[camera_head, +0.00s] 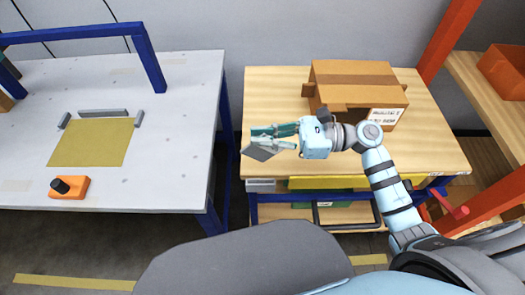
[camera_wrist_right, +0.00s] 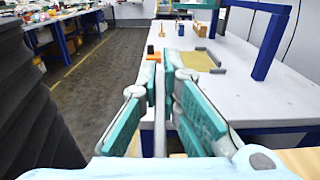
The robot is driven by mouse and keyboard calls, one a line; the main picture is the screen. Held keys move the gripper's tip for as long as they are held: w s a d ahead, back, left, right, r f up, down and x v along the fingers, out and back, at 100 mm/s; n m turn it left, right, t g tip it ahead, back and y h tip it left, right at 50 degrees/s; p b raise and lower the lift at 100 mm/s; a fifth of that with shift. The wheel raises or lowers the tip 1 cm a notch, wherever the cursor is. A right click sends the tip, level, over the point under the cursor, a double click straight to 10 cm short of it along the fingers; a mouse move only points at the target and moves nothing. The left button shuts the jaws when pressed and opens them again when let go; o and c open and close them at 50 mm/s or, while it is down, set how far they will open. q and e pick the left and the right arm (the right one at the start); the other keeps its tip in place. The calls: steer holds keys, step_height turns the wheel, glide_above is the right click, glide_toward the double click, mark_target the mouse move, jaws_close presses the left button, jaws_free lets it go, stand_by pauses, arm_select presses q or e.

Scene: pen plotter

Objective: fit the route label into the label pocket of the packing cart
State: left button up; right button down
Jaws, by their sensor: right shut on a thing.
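My right gripper (camera_head: 263,139) reaches left over the front left part of the packing cart (camera_head: 270,95), a wooden-topped bench on a blue frame. It is shut on a thin grey card (camera_head: 257,153), which looks like the route label. The card is tilted and sticks out below the fingers, near the cart's left front corner. In the right wrist view the card (camera_wrist_right: 159,115) shows edge-on as a thin strip between the teal finger pads. A pale grey piece (camera_head: 261,185), possibly the label pocket, is on the cart's front just below the top. My left gripper is out of view.
An open cardboard box (camera_head: 350,85) stands at the back of the cart. A yellow strip (camera_head: 350,183) runs along its front. A white table (camera_head: 180,150) to the left holds a yellow mat (camera_head: 90,143) and an orange block with a black knob (camera_head: 70,187). A gap separates table and cart.

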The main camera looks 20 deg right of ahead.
steer(key=shift+h, duration=0.7)
steer(key=r+p, duration=0.1)
steer(key=r, duration=0.1)
steer(key=r+p, duration=0.1)
steer(key=r, duration=0.2)
steer(key=r+p, duration=0.1)
steer(key=r, duration=0.2)
steer(key=shift+w+a+r, duration=0.1)
steer(key=shift+a+r, duration=0.15)
steer(key=shift+a, duration=0.1)
steer(key=a+r+p, duration=0.1)
steer(key=p, duration=0.1)
steer(key=h+p, duration=0.4)
steer(key=p, duration=0.2)
glide_above(246, 154)
steer(key=w+a, duration=0.2)
step_height(246, 154, down, 8)
steer(key=d+f, duration=0.1)
steer(key=f, duration=0.1)
steer(key=s+f+g+h, duration=0.1)
steer(key=f, duration=0.2)
steer(key=d+f+g+h, duration=0.1)
steer(key=f, duration=0.1)
steer(key=shift+s+d+f, duration=0.2)
steer(key=shift+d+f, duration=0.1)
steer(key=shift+d, duration=0.1)
